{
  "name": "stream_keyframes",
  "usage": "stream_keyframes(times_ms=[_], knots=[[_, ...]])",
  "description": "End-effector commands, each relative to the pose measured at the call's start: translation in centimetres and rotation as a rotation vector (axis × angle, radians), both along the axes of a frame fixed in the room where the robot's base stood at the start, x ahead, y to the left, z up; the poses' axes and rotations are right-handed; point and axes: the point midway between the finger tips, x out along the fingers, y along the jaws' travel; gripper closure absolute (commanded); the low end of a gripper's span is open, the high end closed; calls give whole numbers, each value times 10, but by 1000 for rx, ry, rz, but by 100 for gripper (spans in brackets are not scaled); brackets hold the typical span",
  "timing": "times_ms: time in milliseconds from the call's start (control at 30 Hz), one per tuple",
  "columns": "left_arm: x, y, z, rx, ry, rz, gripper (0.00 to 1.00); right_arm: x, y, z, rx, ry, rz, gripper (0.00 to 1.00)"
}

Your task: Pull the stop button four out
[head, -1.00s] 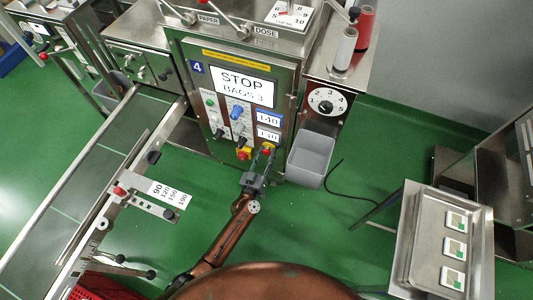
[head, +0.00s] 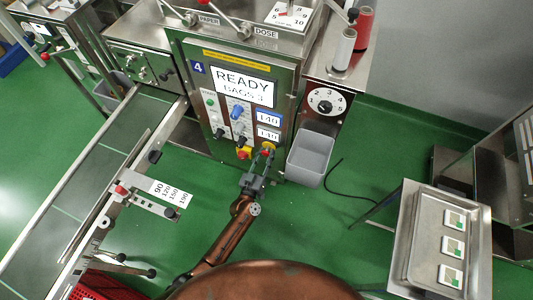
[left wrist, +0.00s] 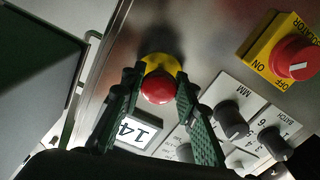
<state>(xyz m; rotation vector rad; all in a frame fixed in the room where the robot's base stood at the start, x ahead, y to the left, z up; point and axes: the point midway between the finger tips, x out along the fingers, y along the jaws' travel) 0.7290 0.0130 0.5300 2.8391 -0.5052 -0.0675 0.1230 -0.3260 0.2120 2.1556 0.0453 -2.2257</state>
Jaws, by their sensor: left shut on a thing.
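Machine four's stop button (left wrist: 158,88) is a red mushroom knob on a yellow round base in the left wrist view. In the head view it sits low on the steel front panel, mostly hidden by my gripper. My left gripper (head: 264,158) reaches up to it from below. In the left wrist view the two green-padded fingers of my left gripper (left wrist: 160,81) lie on either side of the red knob, shut on it. The machine's display (head: 242,86) reads READY, BAGS 3. My right gripper is not in view.
A red rotary switch on a yellow plate (left wrist: 291,56) and black knobs (left wrist: 231,119) are close by on the panel. A grey bin (head: 311,158) hangs just right of the button. A conveyor (head: 85,170) runs at left; a tray of packets (head: 440,190) stands at right.

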Motion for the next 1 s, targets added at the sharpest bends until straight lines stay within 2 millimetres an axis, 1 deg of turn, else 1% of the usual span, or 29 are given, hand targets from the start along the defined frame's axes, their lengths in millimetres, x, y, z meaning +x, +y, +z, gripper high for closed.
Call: stream_keyframes(times_ms=[233,267,500,833,933,1000], knots=[[-2,-2,-1,-1,1,-2,100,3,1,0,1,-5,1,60],[-2,-2,-1,-1,1,-2,70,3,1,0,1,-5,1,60],[-1,-1,0,0,0,-2,54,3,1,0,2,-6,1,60],[-3,0,0,-1,0,-1,53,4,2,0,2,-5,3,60],[-12,3,-1,-2,1,-1,53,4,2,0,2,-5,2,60],[-21,7,-1,-1,2,1,53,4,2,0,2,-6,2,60]])
